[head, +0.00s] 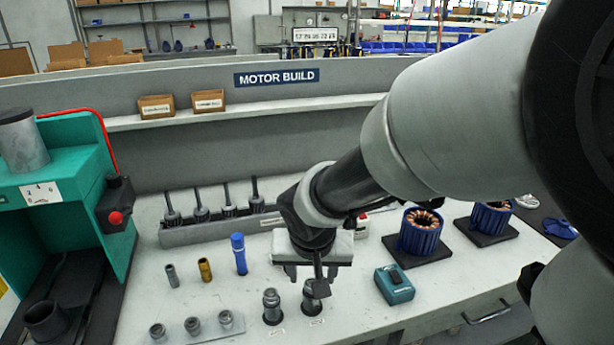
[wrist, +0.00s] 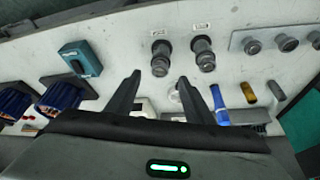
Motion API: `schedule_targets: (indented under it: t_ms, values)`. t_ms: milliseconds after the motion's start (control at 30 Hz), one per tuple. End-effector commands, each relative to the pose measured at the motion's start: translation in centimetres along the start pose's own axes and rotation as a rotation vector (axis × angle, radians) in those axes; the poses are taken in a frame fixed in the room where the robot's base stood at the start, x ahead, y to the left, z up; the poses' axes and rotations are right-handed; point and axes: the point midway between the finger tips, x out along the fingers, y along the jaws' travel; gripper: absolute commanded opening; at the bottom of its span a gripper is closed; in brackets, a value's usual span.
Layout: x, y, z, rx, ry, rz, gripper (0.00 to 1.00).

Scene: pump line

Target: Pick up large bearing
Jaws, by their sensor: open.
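Two grey metal stepped parts stand upright side by side near the bench's front edge, a left one (head: 271,307) and a right one (head: 311,300), each with a small label. They also show in the wrist view (wrist: 203,53) (wrist: 160,57), beyond my fingertips. I cannot tell for sure which part is the large bearing. My gripper (head: 311,274) is open and empty above the bench, over and slightly behind the right part, which it partly overlaps in the head view. In the wrist view its two fingers (wrist: 159,80) are spread with nothing between them.
Small grey rings sit on a strip (head: 208,332) at front left. A blue cylinder (head: 239,254), a brass one (head: 205,270) and a grey one (head: 172,276) stand behind. A teal box (head: 394,285) and blue motor stators (head: 420,232) are right. A rack with shafts (head: 215,232) lies behind.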

Motion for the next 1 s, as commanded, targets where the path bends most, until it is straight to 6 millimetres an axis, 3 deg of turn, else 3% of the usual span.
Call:
schedule_targets:
  t_ms: [200, 533, 567, 767, 1000]
  values:
    - [3.6, 0.0, -0.2, 0.001, -0.004, 0.002, 0.48]
    - [4.3, 0.0, -0.4, 0.000, 0.000, 0.000, 0.48]
    - [4.3, 0.0, -0.4, 0.000, 0.000, 0.000, 0.46]
    - [4.3, 0.0, -0.3, 0.000, -0.001, 0.000, 0.13]
    - [4.3, 0.0, -0.4, 0.000, 0.000, 0.000, 0.13]
